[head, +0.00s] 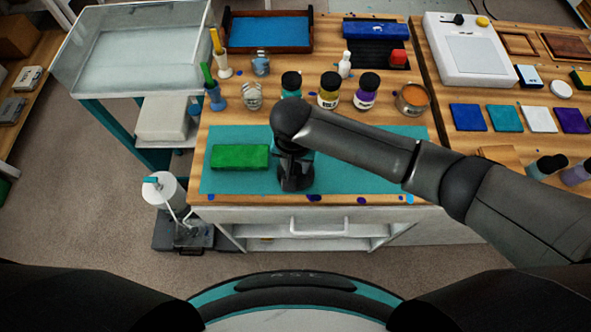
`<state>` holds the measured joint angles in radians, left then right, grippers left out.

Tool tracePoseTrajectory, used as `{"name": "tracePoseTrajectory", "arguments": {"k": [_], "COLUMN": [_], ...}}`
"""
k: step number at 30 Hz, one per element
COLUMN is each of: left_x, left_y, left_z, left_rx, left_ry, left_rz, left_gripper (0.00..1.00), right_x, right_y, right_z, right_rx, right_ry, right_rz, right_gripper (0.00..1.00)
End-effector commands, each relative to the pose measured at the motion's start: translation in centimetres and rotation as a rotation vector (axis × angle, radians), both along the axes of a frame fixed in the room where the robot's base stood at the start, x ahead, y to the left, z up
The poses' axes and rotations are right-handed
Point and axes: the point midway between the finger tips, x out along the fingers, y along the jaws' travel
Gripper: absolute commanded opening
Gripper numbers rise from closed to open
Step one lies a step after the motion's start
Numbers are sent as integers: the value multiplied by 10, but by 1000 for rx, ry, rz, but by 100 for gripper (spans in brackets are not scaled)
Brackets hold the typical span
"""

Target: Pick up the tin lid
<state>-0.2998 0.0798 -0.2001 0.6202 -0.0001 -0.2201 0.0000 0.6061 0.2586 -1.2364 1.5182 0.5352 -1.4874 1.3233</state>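I cannot make out a tin lid for certain in the head view. A round metal tin (412,98) with an orange top or contents stands at the back right of the near bench. My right gripper (295,186) points down over the front middle of the teal mat (370,175), just right of a green block (240,157). Its fingers are dark and seen from above, so their opening, and anything between or under them, is hidden. My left gripper is not in view.
Dark-capped jars (329,90) stand in a row behind my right arm. A blue-filled wooden tray (268,32) lies at the back. A white device (470,48) and coloured tiles (468,117) are on the right bench. The mat's right part is clear below my arm.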

Motion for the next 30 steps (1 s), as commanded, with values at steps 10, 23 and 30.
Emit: {"name": "tracePoseTrajectory", "arguments": {"k": [10,23,30], "left_x": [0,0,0], "left_y": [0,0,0], "left_z": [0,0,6], "left_rx": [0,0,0], "left_ry": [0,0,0], "left_rz": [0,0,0], "left_gripper": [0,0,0], "right_x": [0,0,0], "right_y": [0,0,1], "right_z": [0,1,23], "right_rx": [0,1,3], "right_ry": [0,0,-1], "right_rz": [0,0,1], "right_gripper": [0,0,0]}}
